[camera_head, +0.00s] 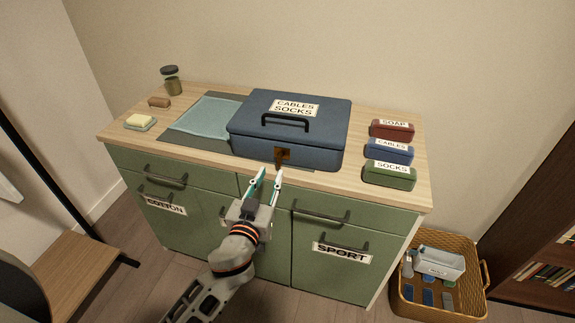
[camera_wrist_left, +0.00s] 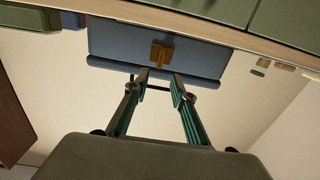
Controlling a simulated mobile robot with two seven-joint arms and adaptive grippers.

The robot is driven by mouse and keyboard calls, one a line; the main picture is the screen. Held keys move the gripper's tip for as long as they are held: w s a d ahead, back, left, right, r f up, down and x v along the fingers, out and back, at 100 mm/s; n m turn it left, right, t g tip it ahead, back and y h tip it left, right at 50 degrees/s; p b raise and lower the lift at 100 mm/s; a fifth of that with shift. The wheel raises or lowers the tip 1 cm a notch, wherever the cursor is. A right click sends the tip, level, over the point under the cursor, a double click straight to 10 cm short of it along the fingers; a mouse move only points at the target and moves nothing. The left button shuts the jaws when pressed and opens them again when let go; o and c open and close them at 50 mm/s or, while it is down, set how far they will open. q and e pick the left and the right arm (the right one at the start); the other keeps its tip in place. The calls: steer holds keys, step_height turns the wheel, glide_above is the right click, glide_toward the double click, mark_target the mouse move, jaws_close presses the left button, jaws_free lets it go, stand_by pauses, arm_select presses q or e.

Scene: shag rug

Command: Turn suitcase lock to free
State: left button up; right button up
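The blue suitcase (camera_head: 322,139) lies closed on the green cabinet's wooden top, with a dark handle and a label reading "CABLES SOCKS" on its lid. Its small brown lock (camera_head: 282,154) is on the front face; the lock also shows in the left wrist view (camera_wrist_left: 161,55), against the blue front. My left gripper (camera_head: 271,173) is just in front of and below the lock. Its fingers are apart with nothing between them, and the left wrist view shows the open fingertips (camera_wrist_left: 160,78) pointing at the lock, apart from it. My right gripper is not in view.
Red (camera_head: 392,130), blue (camera_head: 390,151) and green (camera_head: 389,174) labelled boxes stand right of the suitcase. A teal cloth (camera_head: 208,118), soap dish (camera_head: 140,123) and jar (camera_head: 171,82) are on the left. Drawer handles (camera_head: 321,217) stick out below. A wicker basket (camera_head: 440,311) stands on the floor at right.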

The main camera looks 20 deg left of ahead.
mark_target(278, 157)
arm_select(q)
steer(key=shift+w+r+p, duration=0.15)
steer(key=shift+w+p, duration=0.4)
steer(key=shift+w, duration=3.4)
jaws_close()
